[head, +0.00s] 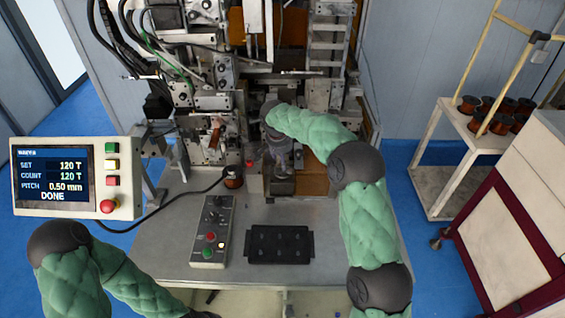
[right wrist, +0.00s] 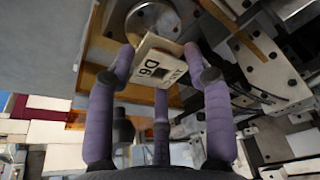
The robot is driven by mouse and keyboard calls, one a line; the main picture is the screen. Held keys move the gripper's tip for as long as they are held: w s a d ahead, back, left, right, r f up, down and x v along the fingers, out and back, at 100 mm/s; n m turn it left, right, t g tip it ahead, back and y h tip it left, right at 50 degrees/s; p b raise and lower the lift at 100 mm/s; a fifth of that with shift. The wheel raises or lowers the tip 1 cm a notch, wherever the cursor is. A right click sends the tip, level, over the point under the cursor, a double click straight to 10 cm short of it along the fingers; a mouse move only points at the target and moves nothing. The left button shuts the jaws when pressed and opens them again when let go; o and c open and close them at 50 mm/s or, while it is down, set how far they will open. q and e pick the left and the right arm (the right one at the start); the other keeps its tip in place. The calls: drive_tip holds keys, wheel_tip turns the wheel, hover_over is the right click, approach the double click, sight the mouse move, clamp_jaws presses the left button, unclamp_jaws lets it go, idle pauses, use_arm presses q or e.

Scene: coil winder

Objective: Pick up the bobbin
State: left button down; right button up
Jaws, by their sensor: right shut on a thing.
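The bobbin shows in the right wrist view as a pale square flange (right wrist: 152,62) with dark lettering and a square hole. My right gripper (right wrist: 160,66) has its purple fingers closed around it. In the head view my right gripper (head: 281,160) is at the front middle of the winding machine, and the bobbin is mostly hidden there by the hand and arm. I cannot tell whether the bobbin is still on a spindle. My left arm is at the lower left, and its gripper is out of the frame.
A screen panel (head: 53,178) reading DONE stands at left. A button box (head: 212,231) and a black tray (head: 279,245) lie on the grey table (head: 170,245). A copper wire spool (head: 233,177) stands left of my right gripper. A cart (head: 440,165) with spools is at right.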

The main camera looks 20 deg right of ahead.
use_arm(q)
drive_tip(key=shift+f+b, duration=0.35)
use_arm(e)
drive_tip(key=s+a+r, duration=0.2)
drive_tip(key=s+r, duration=0.2)
drive_tip(key=s, duration=0.2)
drive_tip(key=s+a+r, duration=0.3)
drive_tip(key=s+r, duration=0.2)
drive_tip(key=s, duration=0.1)
drive_tip(key=shift+s+a+r, duration=0.15)
drive_tip(key=shift+s+a, duration=0.1)
drive_tip(key=shift+a, duration=0.1)
